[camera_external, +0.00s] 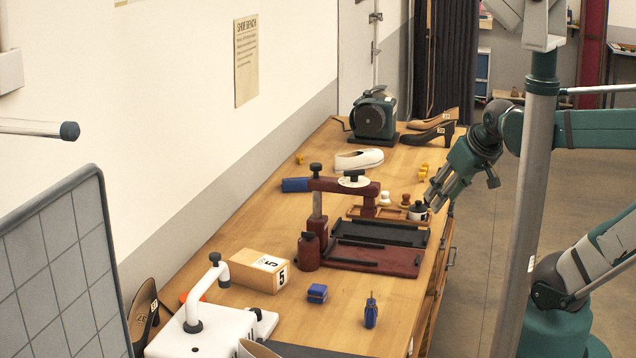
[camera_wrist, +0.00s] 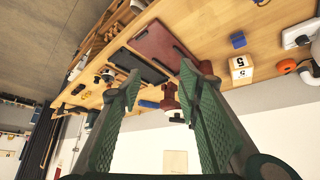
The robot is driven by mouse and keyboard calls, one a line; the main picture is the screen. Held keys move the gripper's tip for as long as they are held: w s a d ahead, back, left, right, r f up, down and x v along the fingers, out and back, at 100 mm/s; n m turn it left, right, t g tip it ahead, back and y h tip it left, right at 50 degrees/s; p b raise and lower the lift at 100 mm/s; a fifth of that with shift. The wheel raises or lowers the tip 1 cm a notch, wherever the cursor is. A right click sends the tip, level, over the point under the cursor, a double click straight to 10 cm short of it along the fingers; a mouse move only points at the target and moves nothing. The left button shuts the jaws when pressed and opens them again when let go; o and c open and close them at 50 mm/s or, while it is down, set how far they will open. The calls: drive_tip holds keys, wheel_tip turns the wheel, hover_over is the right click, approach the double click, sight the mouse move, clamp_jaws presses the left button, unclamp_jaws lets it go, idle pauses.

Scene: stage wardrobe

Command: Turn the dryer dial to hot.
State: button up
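A dark green machine with a round drum-like front (camera_external: 371,119), which looks like the dryer, stands on the far end of the workbench (camera_external: 225,240) near the wall. Its dial is too small to make out. My gripper (camera_external: 431,203) is over the bench's right edge, close to a small black-and-white pot (camera_external: 418,211), nearer the camera than the dryer and apart from it. In the wrist view my gripper (camera_wrist: 160,70) has its two green ridged fingers spread wide, with nothing between them. I cannot pick out the dryer for sure in the wrist view.
A dark red press (camera_external: 345,187) stands mid-bench beside dark trays (camera_external: 375,260). A box marked 5 (camera_external: 259,270), blue items (camera_external: 317,293) and a white machine (camera_external: 205,330) are nearer.

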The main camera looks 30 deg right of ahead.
drive_tip(key=w+a+f+n+g+p, duration=0.1)
drive_tip(key=w+a+n, duration=0.35)
drive_tip(key=a, duration=0.25)
drive_tip(key=w+a+n+g+y+p, duration=0.1)
drive_tip(key=w+a+n, duration=0.2)
drive_tip(key=a+n, duration=0.3)
drive_tip(key=w+a+f+n+g+p, duration=0.15)
drive_tip(key=w+a+n, duration=0.25)
drive_tip(key=a, duration=0.5)
drive_tip(key=a+f+n+g, duration=0.1)
drive_tip(key=a+f+n, duration=0.3)
drive_tip(key=a, duration=0.4)
drive_tip(key=s+a+f+n+g+p, duration=0.1)
drive_tip(key=a+f+n, duration=0.3)
drive_tip(key=a, duration=0.4)
drive_tip(key=a+f+n+g, duration=0.1)
drive_tip(key=a+f+n, duration=0.4)
drive_tip(key=a, duration=0.3)
drive_tip(key=shift+s+a+n+h+p, duration=0.25)
drive_tip(key=shift+a+n+h+p, duration=0.05)
drive_tip(key=shift+a+n+h, duration=0.1)
drive_tip(key=shift+s+a+f, duration=0.1)
drive_tip(key=shift+a+f, duration=0.15)
drive_tip(key=shift+f, duration=0.1)
drive_tip(key=shift+a+f, duration=0.2)
drive_tip(key=shift+f, duration=3.55)
drive_tip(key=c, duration=0.9)
